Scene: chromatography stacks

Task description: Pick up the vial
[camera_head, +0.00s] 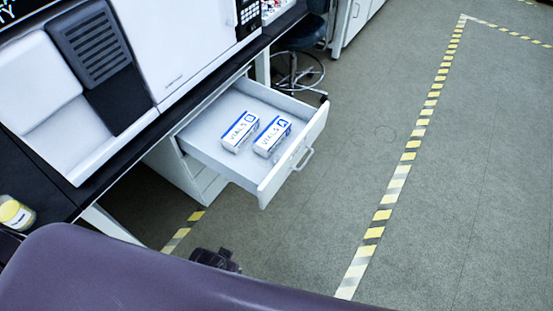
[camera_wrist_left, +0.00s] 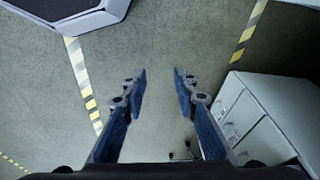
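No single loose vial can be made out. Two white and blue boxes marked VIALS, a left one (camera_head: 240,131) and a right one (camera_head: 272,137), lie side by side in an open white drawer (camera_head: 210,150) in the head view. Whether they hold vials is hidden. My left gripper (camera_wrist_left: 160,84) is open and empty in the left wrist view, its two fingers well apart over bare floor. It is not touching anything. A dark part low in the head view seems to be mine, but I cannot tell which. My right gripper is not in view.
A large white instrument (camera_head: 185,45) stands on the black bench above the drawer. A jar with a yellow label (camera_head: 16,213) is at the bench's left end. A stool (camera_head: 298,55) stands behind the drawer. A white cabinet (camera_wrist_left: 265,115) is right of my left gripper. Floor right of the drawer is clear.

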